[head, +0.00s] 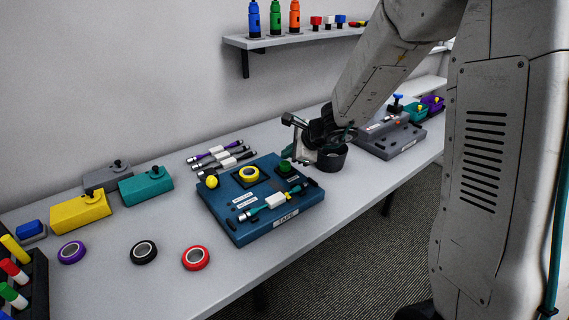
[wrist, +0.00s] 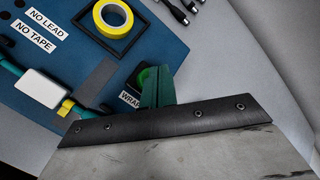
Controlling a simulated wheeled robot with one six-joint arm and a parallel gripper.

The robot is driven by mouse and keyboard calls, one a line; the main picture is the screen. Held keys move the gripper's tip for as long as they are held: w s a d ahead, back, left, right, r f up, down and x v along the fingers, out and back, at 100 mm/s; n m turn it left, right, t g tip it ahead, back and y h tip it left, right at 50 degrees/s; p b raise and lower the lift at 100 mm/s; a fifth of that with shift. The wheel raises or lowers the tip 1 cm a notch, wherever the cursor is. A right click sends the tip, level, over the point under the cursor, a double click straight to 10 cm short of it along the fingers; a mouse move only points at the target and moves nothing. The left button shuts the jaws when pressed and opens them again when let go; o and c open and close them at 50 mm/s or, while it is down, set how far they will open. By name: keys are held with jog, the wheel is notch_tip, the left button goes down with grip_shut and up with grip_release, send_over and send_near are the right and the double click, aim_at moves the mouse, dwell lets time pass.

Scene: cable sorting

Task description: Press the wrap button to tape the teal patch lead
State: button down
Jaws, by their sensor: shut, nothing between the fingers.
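The blue taping station (head: 232,222) sits on the bench. The teal patch lead (head: 252,216) lies across its front, with a white block (head: 275,202) and a small yellow band (wrist: 66,107) on it. A yellow tape roll (head: 249,174) sits in a dark square holder; it also shows in the wrist view (wrist: 113,16). The green button (head: 285,167) is at the station's back right corner, next to the WRAP label. My gripper (wrist: 157,84) is shut and empty, right at the button and partly covering it in the wrist view. I cannot tell whether they touch.
Purple (head: 71,252), black (head: 143,252) and red (head: 196,257) tape rolls lie at the front left. Yellow (head: 80,213) and teal (head: 146,186) boxes stand behind. Several leads (head: 222,156) lie behind the station. A grey station (head: 392,140) stands at the right.

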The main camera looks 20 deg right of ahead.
aim_at(288, 165)
jog(key=shift+r, duration=0.25)
notch_tip(288, 165, up, 6)
jog(key=shift+f, duration=0.1)
dwell(0.6)
dwell(0.6)
